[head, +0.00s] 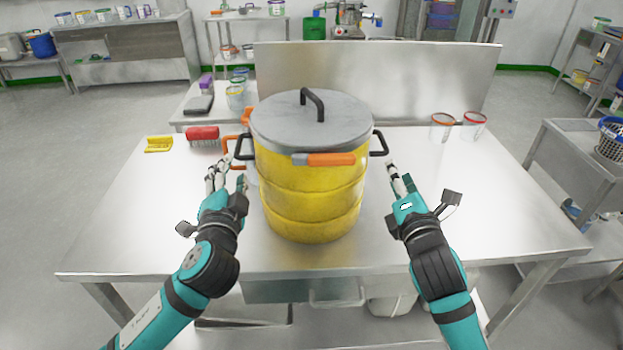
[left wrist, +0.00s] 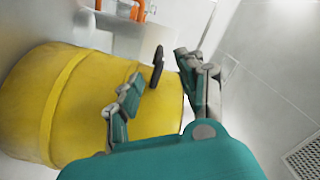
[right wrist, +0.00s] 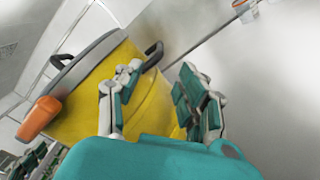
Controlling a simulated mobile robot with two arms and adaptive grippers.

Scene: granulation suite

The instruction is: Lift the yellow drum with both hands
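The yellow drum (head: 312,195) stands upright on the steel table, with a grey lid (head: 312,120) and a black handle on top. A black side handle sticks out at its left (head: 243,147) and another at its right (head: 379,144). An orange latch (head: 330,159) faces me. My left gripper (head: 224,176) is open beside the drum's left side; in the left wrist view the left handle (left wrist: 157,66) shows between its spread fingers. My right gripper (head: 399,180) is open below and right of the right handle, which shows beyond its fingers in the right wrist view (right wrist: 153,55). Neither visibly touches a handle.
Two orange-rimmed tubs (head: 442,127) (head: 474,124) stand at the back right, before an upright metal panel (head: 430,80).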

